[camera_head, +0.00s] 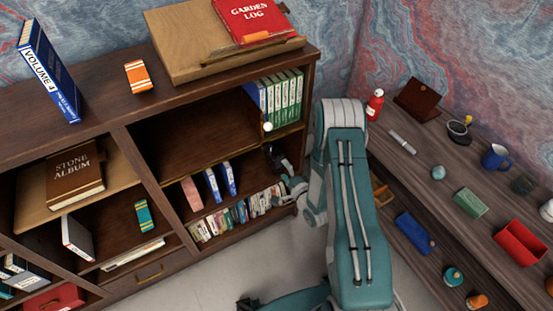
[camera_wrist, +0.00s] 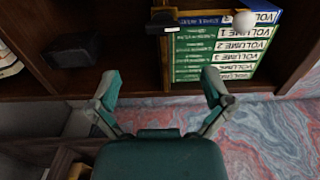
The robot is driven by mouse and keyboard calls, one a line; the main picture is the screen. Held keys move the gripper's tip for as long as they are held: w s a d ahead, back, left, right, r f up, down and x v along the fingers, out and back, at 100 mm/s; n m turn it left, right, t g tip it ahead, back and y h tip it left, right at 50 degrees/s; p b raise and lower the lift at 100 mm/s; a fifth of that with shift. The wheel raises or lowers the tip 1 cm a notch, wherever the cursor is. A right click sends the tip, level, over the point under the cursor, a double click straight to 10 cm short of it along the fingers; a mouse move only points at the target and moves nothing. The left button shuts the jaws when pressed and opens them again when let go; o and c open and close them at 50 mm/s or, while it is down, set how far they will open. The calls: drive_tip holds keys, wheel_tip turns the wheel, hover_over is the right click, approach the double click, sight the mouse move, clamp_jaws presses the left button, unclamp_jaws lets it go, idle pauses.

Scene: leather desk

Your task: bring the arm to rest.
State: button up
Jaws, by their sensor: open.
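My arm (camera_head: 352,215) rises at the middle right of the head view and bends down toward the bookcase. My gripper (camera_head: 273,157) is at the bookcase's right end, in front of the lower opening and below the green volumes (camera_head: 284,95); it is small and dark there. In the wrist view my gripper (camera_wrist: 161,84) has its two teal fingers spread wide, with nothing between them. The green volumes (camera_wrist: 215,60) show beyond the fingertips, apart from them.
The bookcase (camera_head: 125,145) holds books and small cases (camera_head: 240,212). A white ball (camera_head: 267,126) shows near the green volumes. On the right, a desk (camera_head: 455,190) carries a red tray (camera_head: 520,243), a blue mug (camera_head: 495,157) and a red bottle (camera_head: 375,105). Bare floor (camera_head: 215,275) lies in front.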

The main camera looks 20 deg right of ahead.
drive_tip(key=shift+v, duration=1.05)
drive_tip(key=shift+w, duration=0.1)
drive_tip(key=w+r+n+g+h, duration=0.25)
drive_tip(key=w+r+n, duration=0.25)
drive_tip(key=r, duration=0.6)
drive_tip(key=s+r+n+g+h, duration=0.2)
drive_tip(key=s+r+n+g, duration=0.15)
drive_tip(key=r, duration=0.85)
drive_tip(key=s+a+r+n+g, duration=0.1)
drive_tip(key=s+r, duration=0.3)
drive_tip(key=s, duration=0.5)
drive_tip(key=s+a+r+n+g, duration=0.1)
drive_tip(key=s+r+n+g, duration=0.2)
drive_tip(key=s, duration=0.7)
drive_tip(key=s+a+r+n+g, duration=0.1)
drive_tip(key=s+a+r+n, duration=0.1)
drive_tip(key=s+r, duration=0.3)
drive_tip(key=s, duration=0.4)
drive_tip(key=shift+s+r+n+g, duration=0.3)
drive_tip(key=shift+r+n+g, duration=0.05)
drive_tip(key=shift+r+g, duration=0.05)
